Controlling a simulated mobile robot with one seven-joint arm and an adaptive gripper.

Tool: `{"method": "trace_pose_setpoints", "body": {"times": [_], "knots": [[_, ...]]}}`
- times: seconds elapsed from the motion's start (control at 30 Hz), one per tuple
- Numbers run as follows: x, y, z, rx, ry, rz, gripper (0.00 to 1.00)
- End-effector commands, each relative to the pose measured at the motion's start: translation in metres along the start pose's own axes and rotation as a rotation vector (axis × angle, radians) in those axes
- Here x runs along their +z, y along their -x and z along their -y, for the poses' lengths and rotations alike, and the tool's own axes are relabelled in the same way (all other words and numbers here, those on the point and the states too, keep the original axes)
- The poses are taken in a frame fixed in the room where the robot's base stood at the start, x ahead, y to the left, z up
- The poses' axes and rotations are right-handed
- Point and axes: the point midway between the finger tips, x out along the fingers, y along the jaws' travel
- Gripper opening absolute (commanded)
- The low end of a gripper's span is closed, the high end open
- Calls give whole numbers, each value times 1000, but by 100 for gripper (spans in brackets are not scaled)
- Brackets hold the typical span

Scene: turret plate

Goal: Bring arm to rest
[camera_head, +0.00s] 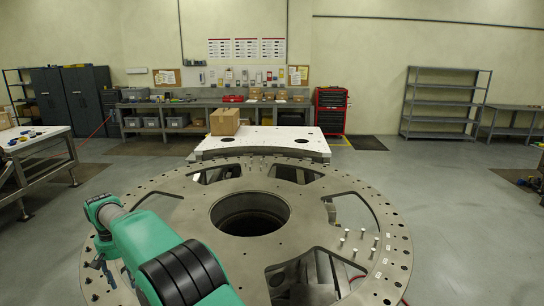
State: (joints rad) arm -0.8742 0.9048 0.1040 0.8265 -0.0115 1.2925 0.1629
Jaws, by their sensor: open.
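My green arm comes up from the bottom edge at left, over the left part of the large grey turret plate (310,200). Its wrist bends down at the far left. My gripper (101,277) is small and dark there, over the plate's left rim, and is open. I see nothing held in it. Whether it touches the plate I cannot tell.
The plate has a round central hole (250,213), cut-outs and several upright bolts (360,242) at right. A cardboard box (224,122) stands on a pale platform (290,146) behind it. A workbench (35,142) stands at left. Open floor lies at right.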

Motion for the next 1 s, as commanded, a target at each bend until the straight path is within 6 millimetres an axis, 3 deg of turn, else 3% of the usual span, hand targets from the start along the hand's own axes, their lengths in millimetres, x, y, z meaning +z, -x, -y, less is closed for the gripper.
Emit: {"method": "trace_pose_setpoints", "body": {"times": [0.27, 0.47, 0.77, 1.0], "knots": [[24, 62, -77, -5, -62, -41, 48], [54, 106, -135, -6, -112, -73, 48], [115, 164, -213, -3, -185, -123, 48], [176, 201, -267, 3, -244, -162, 48]]}}
